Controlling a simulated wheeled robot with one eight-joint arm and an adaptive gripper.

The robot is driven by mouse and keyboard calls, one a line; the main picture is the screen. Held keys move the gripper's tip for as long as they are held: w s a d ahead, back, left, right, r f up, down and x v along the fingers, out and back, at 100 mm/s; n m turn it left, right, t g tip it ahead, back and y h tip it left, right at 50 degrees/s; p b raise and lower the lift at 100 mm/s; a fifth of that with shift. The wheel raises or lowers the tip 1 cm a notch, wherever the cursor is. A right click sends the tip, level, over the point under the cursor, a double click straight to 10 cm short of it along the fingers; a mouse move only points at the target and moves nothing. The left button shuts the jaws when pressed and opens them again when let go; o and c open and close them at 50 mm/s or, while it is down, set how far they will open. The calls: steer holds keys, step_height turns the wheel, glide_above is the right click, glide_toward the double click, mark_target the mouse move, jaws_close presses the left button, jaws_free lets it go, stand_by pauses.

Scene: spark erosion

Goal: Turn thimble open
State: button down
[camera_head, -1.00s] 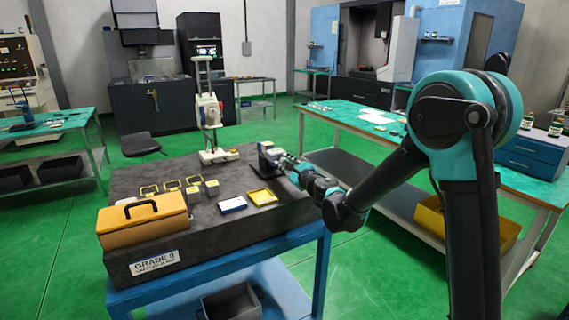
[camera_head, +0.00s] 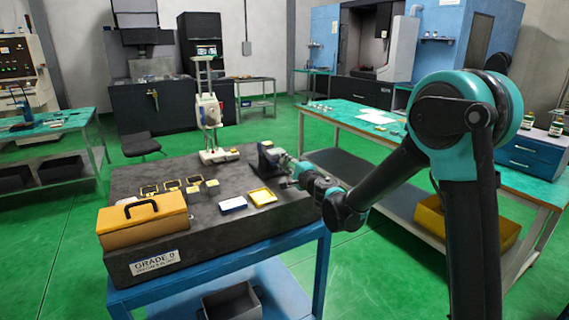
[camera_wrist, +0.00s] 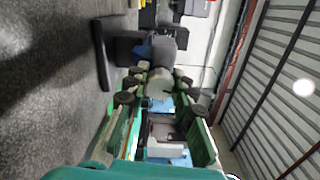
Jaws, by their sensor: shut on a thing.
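A dark micrometer in its stand (camera_head: 265,158) is at the far right part of the black granite plate (camera_head: 225,217). My gripper (camera_head: 284,163) reaches it from the right, small in the head view. In the wrist view my gripper (camera_wrist: 158,90) has its green fingers with dark pads on both sides of a pale round thimble (camera_wrist: 160,82) and is shut on it. Behind the thimble a dark grey rounded body (camera_wrist: 164,49) shows. The thimble's graduations are too small to read, and the fingers partly hide its sides.
An orange case (camera_head: 145,222) sits at the plate's front left. A white instrument on a column (camera_head: 209,112) stands at the back.

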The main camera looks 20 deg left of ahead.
steer(key=shift+n, duration=0.4)
steer(key=c, duration=1.3)
jaws_free()
steer(key=shift+o, duration=0.2)
steer(key=v, duration=1.2)
